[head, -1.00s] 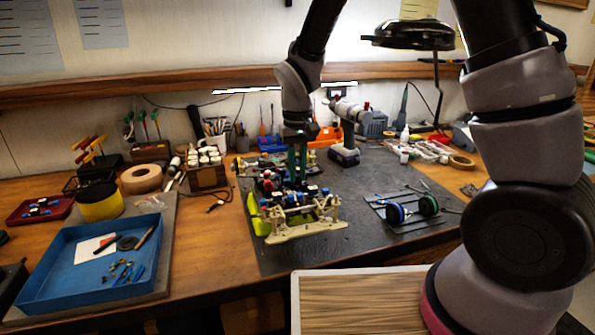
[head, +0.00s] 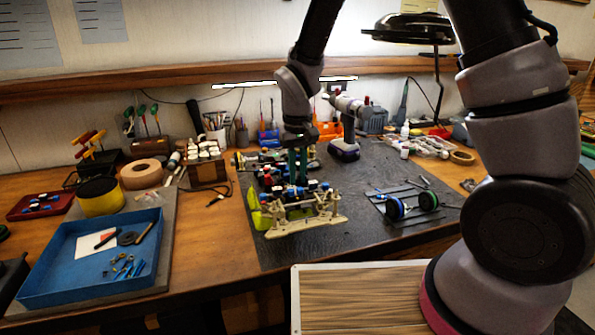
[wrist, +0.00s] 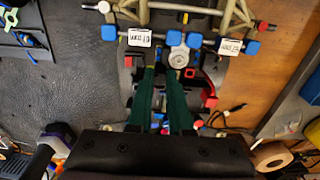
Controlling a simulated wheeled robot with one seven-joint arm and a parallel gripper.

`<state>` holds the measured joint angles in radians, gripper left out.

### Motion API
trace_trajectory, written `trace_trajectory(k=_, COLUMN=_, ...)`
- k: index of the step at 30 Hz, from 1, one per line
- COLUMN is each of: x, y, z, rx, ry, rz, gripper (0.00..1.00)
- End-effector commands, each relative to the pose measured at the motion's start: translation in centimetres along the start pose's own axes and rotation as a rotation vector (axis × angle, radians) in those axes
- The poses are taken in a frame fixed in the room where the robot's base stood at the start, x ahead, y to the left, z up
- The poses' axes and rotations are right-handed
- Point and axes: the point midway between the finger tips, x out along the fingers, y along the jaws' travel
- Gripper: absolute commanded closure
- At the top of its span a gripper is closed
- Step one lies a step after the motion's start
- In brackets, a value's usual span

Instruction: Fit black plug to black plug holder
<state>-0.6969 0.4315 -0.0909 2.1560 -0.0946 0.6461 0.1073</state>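The RC car chassis (head: 303,212) stands on the dark work mat, its cream front end nearest me. My gripper (head: 297,180) points down over the middle of the chassis, its green fingers partly among the car parts. In the wrist view my gripper (wrist: 162,70) has a narrow gap between the fingertips, just behind a round grey part (wrist: 179,58). I see nothing clearly held.
A blue tray (head: 90,290) with small parts lies at the left. Wheels (head: 410,205) lie on the mat right of the car. A drill (head: 345,148) stands behind the car. The mat (head: 370,235) is bare at the front right.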

Motion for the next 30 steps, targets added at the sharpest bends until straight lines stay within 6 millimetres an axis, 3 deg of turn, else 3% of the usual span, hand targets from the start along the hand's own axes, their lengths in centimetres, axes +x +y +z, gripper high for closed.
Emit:
trace_trajectory(k=1, x=0.0, y=0.0, z=0.0, rx=0.0, ry=0.0, rz=0.0, gripper=0.67)
trace_trajectory(k=3, x=0.0, y=0.0, z=0.0, rx=0.0, ry=0.0, rz=0.0, gripper=0.47)
trace_trajectory(k=14, x=-0.5, y=0.0, z=-0.1, rx=0.0, ry=0.002, rz=-0.001, gripper=0.47)
trace_trajectory(k=30, x=-9.7, y=0.0, z=-0.1, rx=0.001, ry=0.003, rz=-0.002, gripper=0.47)
